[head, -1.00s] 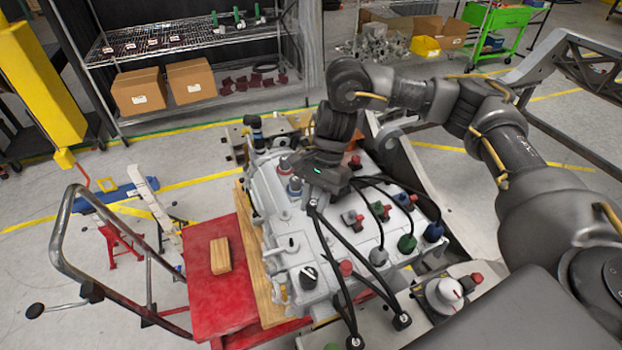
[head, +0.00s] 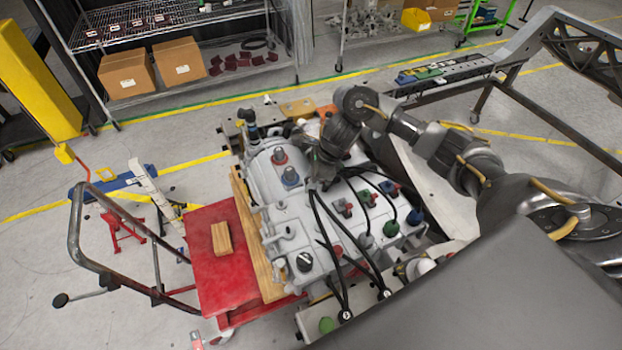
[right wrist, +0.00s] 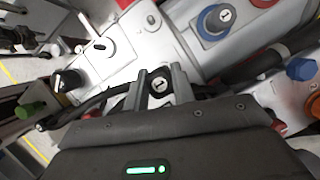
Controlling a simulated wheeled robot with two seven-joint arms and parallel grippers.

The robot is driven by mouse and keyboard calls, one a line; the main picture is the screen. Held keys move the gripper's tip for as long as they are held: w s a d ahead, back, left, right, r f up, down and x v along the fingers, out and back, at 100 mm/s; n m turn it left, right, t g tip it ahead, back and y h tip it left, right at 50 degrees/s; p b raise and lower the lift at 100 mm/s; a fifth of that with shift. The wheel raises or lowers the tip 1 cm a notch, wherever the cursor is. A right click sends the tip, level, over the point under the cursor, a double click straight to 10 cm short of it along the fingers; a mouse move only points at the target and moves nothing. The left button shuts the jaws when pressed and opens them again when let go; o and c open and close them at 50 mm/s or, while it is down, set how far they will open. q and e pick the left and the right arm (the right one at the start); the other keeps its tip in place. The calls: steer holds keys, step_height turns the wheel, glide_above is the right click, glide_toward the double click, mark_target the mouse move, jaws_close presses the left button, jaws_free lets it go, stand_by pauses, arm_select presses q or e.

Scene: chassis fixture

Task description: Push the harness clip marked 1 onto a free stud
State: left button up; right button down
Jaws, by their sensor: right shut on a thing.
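A black cable runs left from the clip. A blue-ringed post (right wrist: 217,22), also with a round mark like 1, stands apart above right. The clip's underside is hidden, so I cannot tell whether it touches a stud. My left gripper is out of view.
Black cables lead down the casing beside the gripper. A black knob (head: 304,262) stands near the front. A red cart (head: 215,285) with a wooden block (head: 221,238) is at left.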

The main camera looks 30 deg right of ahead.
mark_target(306, 203)
steer(key=shift+f+b, duration=1.2)
steer(key=shift+f, duration=0.8)
steer(key=shift+r, duration=0.15)
steer(key=shift+b, duration=0.75)
steer(key=shift+f+b, duration=1)
steer(key=shift+b, duration=0.15)
steer(key=shift+f+b, duration=0.55)
steer(key=shift+b, duration=0.1)
steer(key=c, duration=1.1)
jaws_free()
steer(key=shift+r, duration=0.1)
